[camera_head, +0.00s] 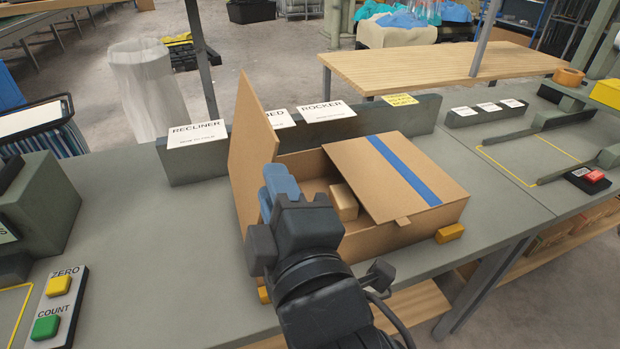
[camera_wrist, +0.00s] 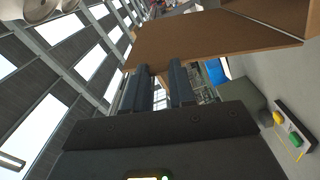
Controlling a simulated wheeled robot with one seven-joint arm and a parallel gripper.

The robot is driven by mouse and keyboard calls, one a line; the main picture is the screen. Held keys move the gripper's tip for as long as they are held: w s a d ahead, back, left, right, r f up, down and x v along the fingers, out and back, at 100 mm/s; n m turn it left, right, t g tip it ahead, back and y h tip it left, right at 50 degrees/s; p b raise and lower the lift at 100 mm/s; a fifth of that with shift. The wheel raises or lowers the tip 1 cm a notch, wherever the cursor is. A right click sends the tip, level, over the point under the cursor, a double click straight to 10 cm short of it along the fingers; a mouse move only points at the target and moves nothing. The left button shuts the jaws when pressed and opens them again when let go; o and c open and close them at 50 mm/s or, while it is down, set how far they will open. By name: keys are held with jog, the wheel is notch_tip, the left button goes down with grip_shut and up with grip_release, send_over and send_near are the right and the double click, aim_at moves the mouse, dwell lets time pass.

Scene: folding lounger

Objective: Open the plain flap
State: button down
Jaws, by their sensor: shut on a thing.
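A cardboard box (camera_head: 412,230) stands on the grey bench. Its plain flap (camera_head: 252,150) on the left is raised and stands near upright. The flap with the blue stripe (camera_head: 395,175) lies over the right part of the box. My gripper (camera_head: 279,182) is at the plain flap, shut on its edge; my arm hides part of the box front. In the wrist view the plain flap (camera_wrist: 205,42) spans the top, with my gripper's fingers (camera_wrist: 162,74) at its lower edge.
A small brown carton (camera_head: 343,200) sits inside the box. A grey rail with signs such as RECLINER (camera_head: 197,134) and ROCKER (camera_head: 326,110) stands behind it. An orange block (camera_head: 450,233) touches the front right corner. A button panel (camera_head: 60,303) lies left, with bare bench between.

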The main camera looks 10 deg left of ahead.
jog(key=s+a+n+p, duration=0.2)
jog(key=s+a+n, duration=0.1)
jog(key=a+n, duration=0.1)
jog(key=shift+s+a+r, duration=0.25)
jog(key=shift+a, duration=0.35)
jog(key=c, duration=0.9)
grip_release()
jog(key=shift+b+v, duration=0.45)
jog(key=shift+v, duration=3.45)
jog(key=shift+d+f, duration=0.1)
jog(key=shift+d, duration=0.05)
